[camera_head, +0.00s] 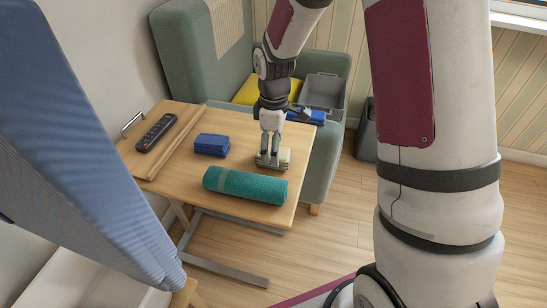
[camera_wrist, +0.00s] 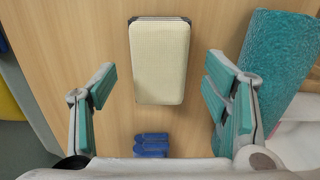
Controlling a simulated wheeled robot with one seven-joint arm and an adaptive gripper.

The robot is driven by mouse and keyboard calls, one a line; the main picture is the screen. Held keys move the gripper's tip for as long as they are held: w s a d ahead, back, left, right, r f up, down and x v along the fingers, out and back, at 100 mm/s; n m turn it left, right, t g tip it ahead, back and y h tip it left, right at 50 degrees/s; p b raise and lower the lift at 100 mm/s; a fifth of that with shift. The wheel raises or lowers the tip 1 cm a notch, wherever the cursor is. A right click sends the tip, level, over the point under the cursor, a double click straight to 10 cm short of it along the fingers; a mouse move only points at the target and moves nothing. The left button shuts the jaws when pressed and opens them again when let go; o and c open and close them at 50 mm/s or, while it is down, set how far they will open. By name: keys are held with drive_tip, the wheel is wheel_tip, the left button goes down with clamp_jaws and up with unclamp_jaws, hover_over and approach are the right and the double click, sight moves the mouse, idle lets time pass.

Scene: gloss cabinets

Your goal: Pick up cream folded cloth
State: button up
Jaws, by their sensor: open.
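The cream folded cloth (camera_wrist: 160,62) lies flat on the wooden table, a rounded rectangle with a dark edge showing at its far end in the wrist view. In the head view the cloth (camera_head: 284,154) is partly hidden behind my gripper (camera_head: 268,163). In the wrist view my gripper (camera_wrist: 159,88) is open, with one teal-padded finger toward each side of the cloth and a gap on both sides. Nothing is held. The cloth lies mostly ahead of the fingertips in that view. How high the fingertips are above the table is hard to tell.
A teal rolled towel (camera_head: 245,185) lies close to the gripper. A blue folded cloth (camera_head: 211,145), wooden strip (camera_head: 177,142) and remote (camera_head: 156,132) lie further left on the table (camera_head: 150,108). A grey crate (camera_head: 323,93) sits on the green armchair behind.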

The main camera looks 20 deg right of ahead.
wheel_tip(320, 180, down, 3)
drive_tip(key=shift+r, duration=0.1)
drive_tip(key=c, duration=1.1)
drive_tip(key=shift+c, duration=0.2)
